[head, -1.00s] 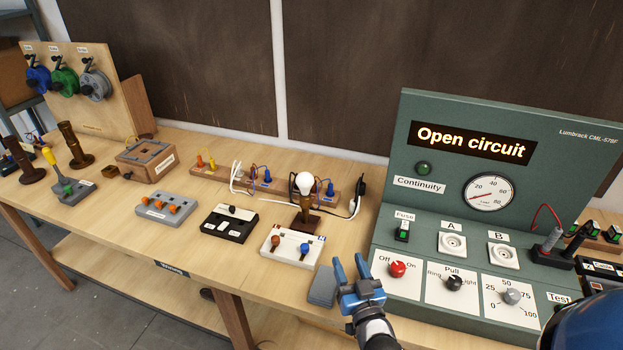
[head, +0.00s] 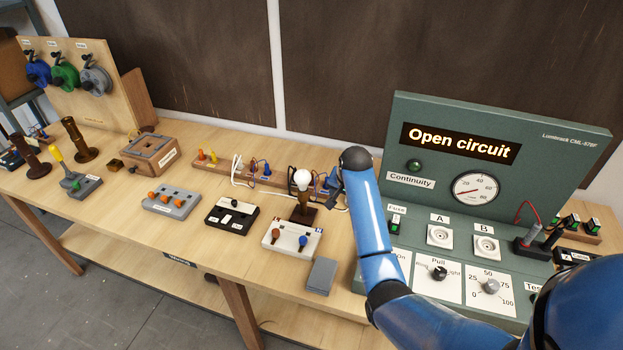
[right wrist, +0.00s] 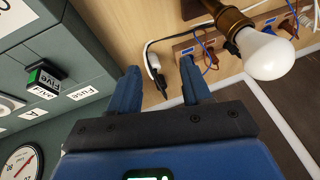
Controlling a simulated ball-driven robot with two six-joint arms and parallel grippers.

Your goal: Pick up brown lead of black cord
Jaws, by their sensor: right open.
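My right gripper (right wrist: 160,92) is open and empty between its fingers in the right wrist view. In the head view my right arm reaches to the back of the bench, beside the lamp. A black plug (right wrist: 159,81) and a white plug (right wrist: 153,63) with cords lie beyond the gap between the fingers. A thin black cord (right wrist: 172,40) curves from there toward the wooden terminal rack (head: 226,176). Thin blue and reddish-brown leads (right wrist: 292,22) show on the rack. I cannot tell which lead belongs to the black cord. My left gripper is out of view.
The lamp's white bulb (right wrist: 268,54) on a brown holder stands close to the right of the fingers. The green test panel (head: 500,130) rises at the right. A white terminal block (head: 292,239) and a grey box (head: 321,276) lie toward the front edge.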

